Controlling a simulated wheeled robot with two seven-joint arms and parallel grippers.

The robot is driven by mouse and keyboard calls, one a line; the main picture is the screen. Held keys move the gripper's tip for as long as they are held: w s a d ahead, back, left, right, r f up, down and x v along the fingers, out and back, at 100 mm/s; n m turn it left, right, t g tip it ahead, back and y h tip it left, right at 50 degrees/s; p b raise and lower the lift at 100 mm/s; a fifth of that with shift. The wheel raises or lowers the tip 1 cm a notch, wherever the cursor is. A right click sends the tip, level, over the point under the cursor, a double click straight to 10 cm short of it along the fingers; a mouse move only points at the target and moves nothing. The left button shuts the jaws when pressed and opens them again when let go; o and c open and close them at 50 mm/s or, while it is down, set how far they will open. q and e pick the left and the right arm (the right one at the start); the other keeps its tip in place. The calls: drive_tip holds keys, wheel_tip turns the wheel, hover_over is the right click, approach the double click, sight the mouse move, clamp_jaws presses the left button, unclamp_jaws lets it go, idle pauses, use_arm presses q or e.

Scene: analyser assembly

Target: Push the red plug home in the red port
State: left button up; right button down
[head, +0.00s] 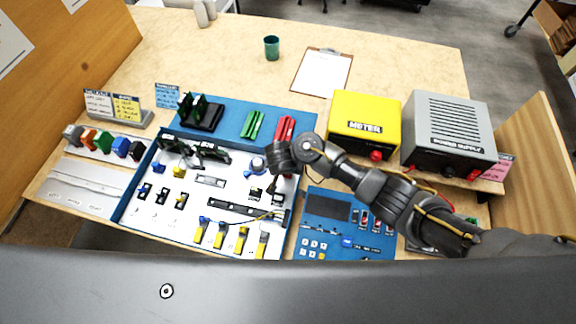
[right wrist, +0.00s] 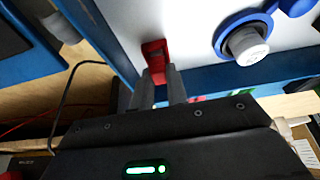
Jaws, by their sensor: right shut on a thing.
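My right gripper (right wrist: 158,82) is shut on the red plug (right wrist: 158,73), which shows as a small red patch between the two grey fingers. A red port (right wrist: 153,48) with a dark mark on it sits right ahead of the fingertips, at the edge of the white board. Plug and port run together in red, so I cannot tell how deep the plug sits. In the head view my right gripper (head: 273,187) points down at the right side of the white board (head: 150,216), and its arm hides the port and plug. My left gripper is in neither view.
A blue-ringed knob (right wrist: 246,44) stands right of the port. A yellow meter (head: 364,118) and a grey power supply (head: 448,130) stand behind my right arm. A blue keypad panel (head: 328,236) lies right of the board. Red holders (head: 285,129) stand behind it.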

drive_tip(key=shift+f, duration=0.1)
drive_tip(key=c, duration=1)
unclamp_jaws()
wheel_tip(320, 180, up, 7)
drive_tip(key=p, duration=0.7)
